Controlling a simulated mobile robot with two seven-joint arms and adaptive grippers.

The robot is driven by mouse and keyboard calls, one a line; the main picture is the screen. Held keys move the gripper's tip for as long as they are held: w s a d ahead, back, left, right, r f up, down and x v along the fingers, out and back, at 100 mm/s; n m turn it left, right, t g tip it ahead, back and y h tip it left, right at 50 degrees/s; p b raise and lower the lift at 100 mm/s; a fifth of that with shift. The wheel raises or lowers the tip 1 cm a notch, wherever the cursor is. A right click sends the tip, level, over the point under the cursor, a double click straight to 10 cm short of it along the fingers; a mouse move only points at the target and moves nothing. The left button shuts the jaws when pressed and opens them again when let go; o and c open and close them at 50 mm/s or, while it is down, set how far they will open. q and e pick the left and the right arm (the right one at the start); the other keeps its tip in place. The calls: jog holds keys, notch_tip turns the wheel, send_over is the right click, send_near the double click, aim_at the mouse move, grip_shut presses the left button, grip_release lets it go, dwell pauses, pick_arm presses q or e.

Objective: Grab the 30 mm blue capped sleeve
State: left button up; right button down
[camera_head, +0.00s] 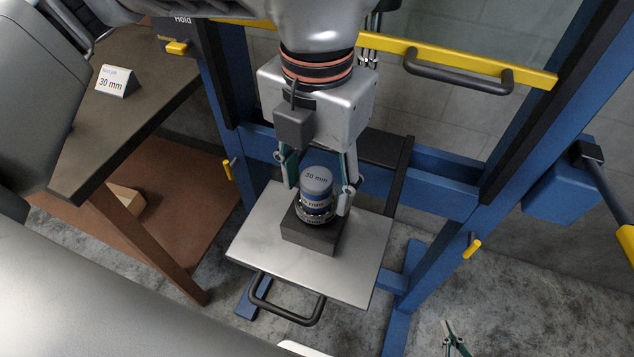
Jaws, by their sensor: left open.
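The blue capped sleeve (317,203) stands upright on a dark block in the middle of the view. Its grey-blue top reads "30 mm", and a dark toothed ring shows around its lower part. My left gripper (317,196) points down over it, open, with one finger on each side of the sleeve. Whether the fingers touch it I cannot tell. My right gripper (455,338) shows only as fingertips at the bottom edge, away from the sleeve; its opening is unclear.
The dark block (306,237) sits on a metal plate (255,243) with a black front handle (288,314). A blue press frame (450,190) with yellow parts surrounds it. At left, a dark table (140,112) carries a "30 mm" sign (113,82).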

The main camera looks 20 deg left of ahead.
pick_arm(q)
grip_shut()
